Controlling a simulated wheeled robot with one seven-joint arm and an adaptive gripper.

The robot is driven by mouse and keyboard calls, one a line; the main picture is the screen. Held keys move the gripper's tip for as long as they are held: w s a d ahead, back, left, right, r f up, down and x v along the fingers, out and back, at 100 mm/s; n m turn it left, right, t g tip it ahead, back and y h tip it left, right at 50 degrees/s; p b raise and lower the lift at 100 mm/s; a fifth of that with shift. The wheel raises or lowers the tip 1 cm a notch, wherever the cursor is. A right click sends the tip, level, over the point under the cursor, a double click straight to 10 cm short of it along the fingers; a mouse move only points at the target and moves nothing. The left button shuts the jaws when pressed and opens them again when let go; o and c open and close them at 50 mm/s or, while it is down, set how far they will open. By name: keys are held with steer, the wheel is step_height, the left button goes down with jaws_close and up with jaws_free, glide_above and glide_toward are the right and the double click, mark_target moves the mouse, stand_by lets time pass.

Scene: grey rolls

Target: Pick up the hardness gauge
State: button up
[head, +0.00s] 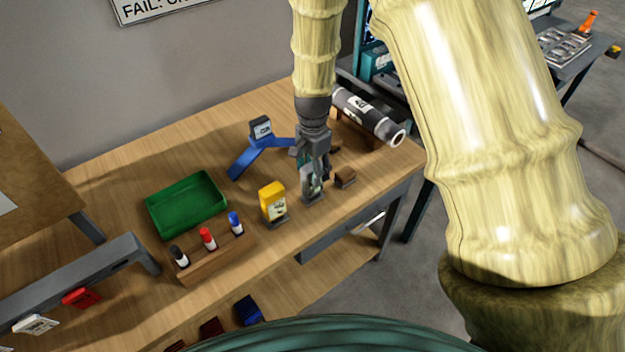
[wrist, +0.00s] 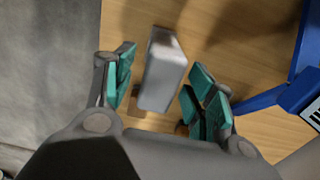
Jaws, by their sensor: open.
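A small upright grey instrument (head: 313,187), which I take to be the hardness gauge, stands near the front right of the wooden table. It is partly hidden by my gripper (head: 314,170) in the head view. In the wrist view the grey instrument (wrist: 164,72) shows from above between the two teal-padded fingers of my gripper (wrist: 160,75). The fingers are open, one on each side of it, with a visible gap to each. Its face cannot be read.
A yellow gauge (head: 272,201) on a dark base stands just left. A blue angled stand (head: 254,153) is behind it. A brown block (head: 345,177) and a cradled dark roll (head: 368,115) are to the right. A green tray (head: 186,204) and marker rack (head: 215,256) lie left.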

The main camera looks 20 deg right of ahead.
steer(key=shift+s, duration=0.3)
steer(key=f+p, duration=0.2)
steer(key=f, duration=0.1)
steer(key=shift+w, duration=0.3)
steer(key=shift+f, duration=1.05)
jaws_close()
steer(key=shift+r, duration=0.1)
steer(key=shift+r+b, duration=0.35)
steer(key=shift+r, duration=0.35)
steer(key=shift+r+b, duration=0.45)
steer(key=shift+r, duration=0.45)
steer(key=s+a+r+b, duration=0.1)
steer(key=s+a+b, duration=0.3)
steer(key=s, duration=1)
steer(key=a, duration=0.2)
steer(key=shift+s+a+r, duration=0.3)
steer(key=shift+a+r, duration=0.05)
steer(key=shift+a, duration=0.05)
